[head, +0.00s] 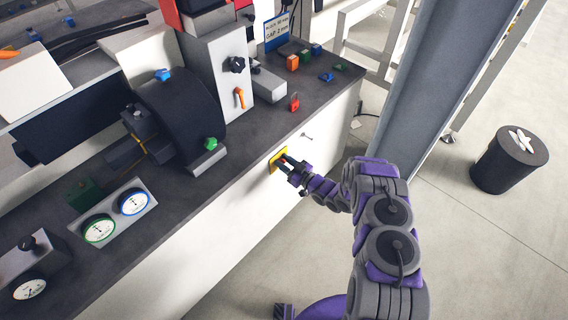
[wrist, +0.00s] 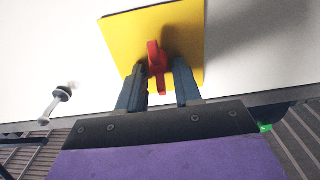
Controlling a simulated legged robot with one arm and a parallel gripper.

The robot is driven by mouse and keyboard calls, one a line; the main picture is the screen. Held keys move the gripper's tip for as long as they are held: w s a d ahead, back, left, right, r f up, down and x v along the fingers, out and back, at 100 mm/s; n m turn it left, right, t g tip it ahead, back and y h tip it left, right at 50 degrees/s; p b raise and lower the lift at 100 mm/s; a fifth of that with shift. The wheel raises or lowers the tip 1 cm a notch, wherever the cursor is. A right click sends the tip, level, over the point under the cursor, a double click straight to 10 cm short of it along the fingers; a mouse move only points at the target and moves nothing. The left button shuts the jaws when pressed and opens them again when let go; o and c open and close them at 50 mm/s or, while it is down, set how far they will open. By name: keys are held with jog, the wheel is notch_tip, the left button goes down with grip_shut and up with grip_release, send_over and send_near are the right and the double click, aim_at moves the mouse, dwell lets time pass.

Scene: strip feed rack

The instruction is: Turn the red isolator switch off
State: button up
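The red isolator switch handle (wrist: 157,68) sits on a yellow square plate (wrist: 120,32) on the white front panel of the bench. In the wrist view it runs nearly upright in the picture. My gripper (wrist: 160,72) is open, with one dark finger on each side of the handle. The left finger is close to it; a gap shows on the right. I cannot tell whether either finger touches it. In the head view the yellow plate (head: 274,163) shows on the bench front, with my gripper (head: 287,169) right at it, largely covering the handle.
A small metal peg (wrist: 62,95) sticks out of the panel beside the plate. Above is the dark benchtop (head: 262,128) with a small red item (head: 294,102) near its edge. A grey steel column (head: 443,75) and a black bin (head: 508,162) stand to the right.

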grip_shut()
dwell(0.3)
